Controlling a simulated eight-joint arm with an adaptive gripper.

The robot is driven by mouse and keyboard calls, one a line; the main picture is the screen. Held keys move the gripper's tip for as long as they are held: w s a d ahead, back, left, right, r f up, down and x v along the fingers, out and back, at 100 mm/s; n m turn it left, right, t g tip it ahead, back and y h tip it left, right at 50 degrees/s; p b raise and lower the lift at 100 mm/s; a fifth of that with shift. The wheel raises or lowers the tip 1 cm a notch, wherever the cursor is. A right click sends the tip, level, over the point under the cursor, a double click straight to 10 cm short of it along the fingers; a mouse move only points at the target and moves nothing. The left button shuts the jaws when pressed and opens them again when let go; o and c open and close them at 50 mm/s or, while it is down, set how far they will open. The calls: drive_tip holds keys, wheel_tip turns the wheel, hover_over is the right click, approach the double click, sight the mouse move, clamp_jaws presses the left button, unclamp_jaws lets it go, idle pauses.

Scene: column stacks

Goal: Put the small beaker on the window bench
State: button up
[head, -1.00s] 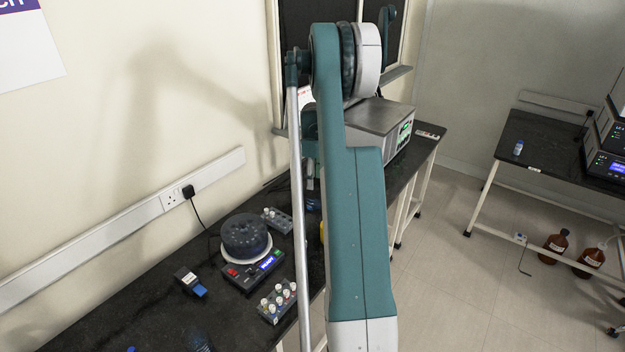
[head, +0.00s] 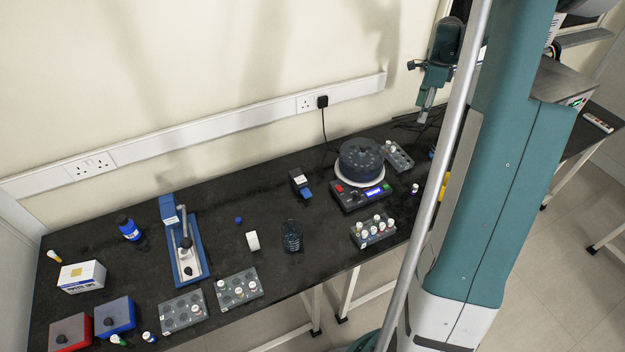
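A small clear glass vessel (head: 292,236), which looks like the small beaker, stands on the black bench (head: 330,240) in the middle of the head view. The bench runs along the wall. A dark-framed window or panel edge shows at the top right, mostly hidden by my arm. My gripper (head: 426,106) hangs over the back right part of the bench, well apart from the glass vessel. Its fingers are small and partly seen edge-on, so I cannot tell whether they are open or hold anything.
A round black device (head: 361,160) and a vial rack (head: 373,230) stand right of the vessel. A blue stand (head: 185,245), grey racks (head: 238,289), a blue bottle (head: 129,228) and a white box (head: 82,276) stand left.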

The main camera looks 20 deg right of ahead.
drive_tip(key=s+a+r+n+t, duration=0.1)
drive_tip(key=a+r+n, duration=0.35)
drive_tip(key=a, duration=0.55)
drive_tip(key=s+a+r+n+t, duration=0.15)
drive_tip(key=a+r+n, duration=0.3)
drive_tip(key=a, duration=0.65)
drive_tip(key=s+a+r+n, duration=0.25)
drive_tip(key=a+r, duration=0.25)
drive_tip(key=a, duration=0.5)
drive_tip(key=s+a+f+n+t, duration=0.1)
drive_tip(key=s+a+n+t, duration=0.1)
drive_tip(key=s+a+n, duration=0.5)
drive_tip(key=s+a+n+t, duration=0.2)
drive_tip(key=s+a+n, duration=0.6)
drive_tip(key=a, duration=1)
drive_tip(key=s, duration=0.4)
drive_tip(key=shift+a+f+y, duration=0.3)
drive_tip(key=shift+f, duration=0.1)
